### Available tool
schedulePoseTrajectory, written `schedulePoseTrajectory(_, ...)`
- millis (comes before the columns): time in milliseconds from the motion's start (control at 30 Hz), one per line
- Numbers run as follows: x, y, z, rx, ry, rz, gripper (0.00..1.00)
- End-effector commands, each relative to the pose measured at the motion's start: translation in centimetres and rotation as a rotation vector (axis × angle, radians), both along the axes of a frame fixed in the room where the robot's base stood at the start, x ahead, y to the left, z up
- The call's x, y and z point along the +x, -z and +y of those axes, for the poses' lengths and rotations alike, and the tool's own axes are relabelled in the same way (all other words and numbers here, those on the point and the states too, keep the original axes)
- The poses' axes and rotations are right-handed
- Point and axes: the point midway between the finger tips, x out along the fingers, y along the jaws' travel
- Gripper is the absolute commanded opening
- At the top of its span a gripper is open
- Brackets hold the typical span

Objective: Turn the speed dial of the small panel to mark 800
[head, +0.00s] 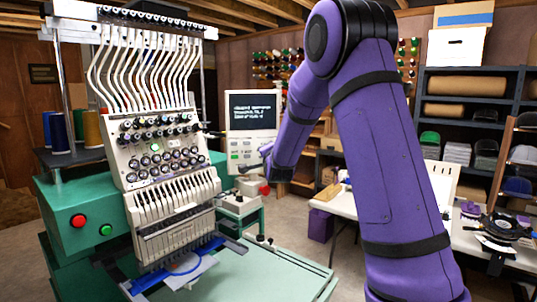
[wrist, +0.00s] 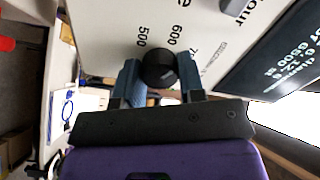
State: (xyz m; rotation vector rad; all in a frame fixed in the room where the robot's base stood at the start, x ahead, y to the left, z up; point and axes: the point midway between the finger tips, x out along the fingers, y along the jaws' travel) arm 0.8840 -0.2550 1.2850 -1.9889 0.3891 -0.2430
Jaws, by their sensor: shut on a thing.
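The small panel (head: 240,148) is light grey-white, with a dark screen above it, and stands right of the embroidery machine. In the wrist view the panel face (wrist: 100,30) fills the top. The speed dial (wrist: 158,68) is a round black knob. My gripper (wrist: 157,75) is shut on it, one blue-grey finger on each side. Marks 500, 600 and part of a 7 show around the knob; the 800 mark cannot be made out. I cannot tell where the dial points. In the head view my gripper (head: 266,156) is at the panel's right side, and the dial is hidden.
The green-based embroidery machine (head: 160,150) stands left, with a red and a green button. A pale green table (head: 265,275) extends in front of it. A white table (head: 465,235) stands right, behind my arm. The dark screen (wrist: 275,60) lies close right of my gripper.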

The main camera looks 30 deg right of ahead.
Motion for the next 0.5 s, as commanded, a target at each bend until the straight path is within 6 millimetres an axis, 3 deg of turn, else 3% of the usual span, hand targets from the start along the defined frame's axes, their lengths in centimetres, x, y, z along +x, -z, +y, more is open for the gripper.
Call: schedulePoseTrajectory(500, 0.06, -0.20, 0.10, 0.455, -0.002, -0.189, 0.13)
